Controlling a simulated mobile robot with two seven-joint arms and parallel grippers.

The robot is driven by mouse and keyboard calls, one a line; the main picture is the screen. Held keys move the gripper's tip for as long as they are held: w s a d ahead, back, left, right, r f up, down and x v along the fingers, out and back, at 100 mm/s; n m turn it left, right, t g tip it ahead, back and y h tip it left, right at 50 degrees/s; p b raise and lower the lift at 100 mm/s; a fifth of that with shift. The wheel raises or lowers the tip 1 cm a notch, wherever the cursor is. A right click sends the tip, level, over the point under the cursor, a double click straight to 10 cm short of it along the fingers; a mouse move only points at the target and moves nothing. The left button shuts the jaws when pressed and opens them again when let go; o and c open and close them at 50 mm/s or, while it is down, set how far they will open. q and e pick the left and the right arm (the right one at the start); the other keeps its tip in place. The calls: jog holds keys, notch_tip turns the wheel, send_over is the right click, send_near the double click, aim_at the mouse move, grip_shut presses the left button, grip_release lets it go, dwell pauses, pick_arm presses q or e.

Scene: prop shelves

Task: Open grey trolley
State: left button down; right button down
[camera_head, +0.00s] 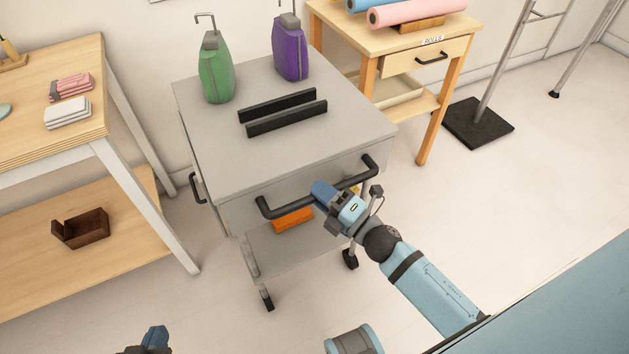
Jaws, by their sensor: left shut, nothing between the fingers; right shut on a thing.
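The grey trolley (220,171) stands in the middle of the head view, with a black bar handle (282,208) across its front drawer (238,212). The drawer front looks flush with the trolley body. My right gripper (324,191) is shut on the handle near its middle; its fingertips are partly hidden by the handle and wrist. My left gripper (155,338) is at the bottom left edge, shut and empty, well away from the trolley.
On the trolley top stand a green bottle (216,72), a purple bottle (291,52) and two black bars (285,117). A wooden table (50,150) is on the left. A small table (390,40) with rolls stands behind right. Floor in front is clear.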

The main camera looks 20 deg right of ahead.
jog(key=shift+s, duration=1.85)
jog(key=c, duration=1)
grip_release()
pick_arm(q)
jog(key=shift+s+f+p, duration=0.1)
jog(key=shift+p, duration=0.2)
pick_arm(e)
jog(key=v, duration=1.3)
jog(key=shift+s+d+f, duration=0.1)
jog(key=shift+s+d, duration=0.1)
jog(key=shift+s, duration=0.15)
